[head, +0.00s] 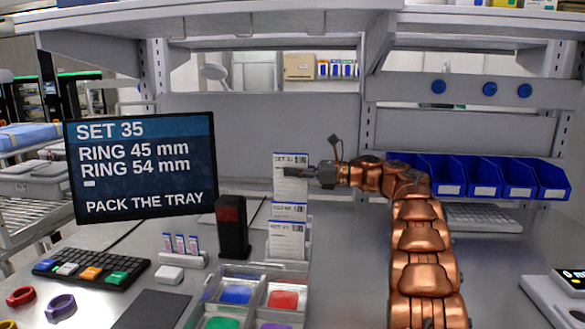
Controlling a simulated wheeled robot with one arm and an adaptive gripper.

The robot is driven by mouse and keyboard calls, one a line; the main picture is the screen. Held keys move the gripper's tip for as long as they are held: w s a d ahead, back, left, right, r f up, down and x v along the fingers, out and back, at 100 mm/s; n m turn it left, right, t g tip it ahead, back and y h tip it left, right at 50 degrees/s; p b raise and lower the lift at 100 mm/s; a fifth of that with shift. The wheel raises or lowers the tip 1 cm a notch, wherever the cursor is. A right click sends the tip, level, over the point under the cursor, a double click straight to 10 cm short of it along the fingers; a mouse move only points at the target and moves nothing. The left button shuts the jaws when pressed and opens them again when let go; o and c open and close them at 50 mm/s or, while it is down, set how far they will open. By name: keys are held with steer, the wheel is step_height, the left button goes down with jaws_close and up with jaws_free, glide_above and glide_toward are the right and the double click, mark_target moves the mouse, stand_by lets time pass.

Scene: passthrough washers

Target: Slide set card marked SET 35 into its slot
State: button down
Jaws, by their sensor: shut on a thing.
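A white card (291,187) with SET 35 printed at its top is held upright above the card rack. My gripper (297,172) reaches in from the right and is shut on the card's upper part. Two more white cards stand below it in stepped order, a middle card (289,211) and a front card (287,240). The held card's lower edge lies just at or behind the middle card, and I cannot tell whether it touches anything. A tray (208,295) with compartments holding blue, red, green and purple pieces sits in front of the cards.
A screen (142,168) reads SET 35, RING 45 mm, RING 54 mm, PACK THE TRAY. A dark upright device (232,228) stands left of the cards. A keyboard (91,268), coloured rings (60,306) and a small vial rack (181,258) lie left. Blue bins (480,178) line the back right.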

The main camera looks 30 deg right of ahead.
mark_target(294, 189)
steer(key=shift+s+r+p, duration=0.15)
steer(key=shift+r+p, duration=0.35)
steer(key=shift+p, duration=0.55)
steer(key=shift+f+p, duration=0.25)
steer(key=shift+p, duration=0.4)
steer(key=shift+f+p, duration=0.4)
steer(key=shift+f, duration=2.05)
steer(key=shift+b, duration=2.9)
steer(key=shift+f+b, duration=0.4)
steer(key=shift+b, duration=0.2)
stand_by(0.3)
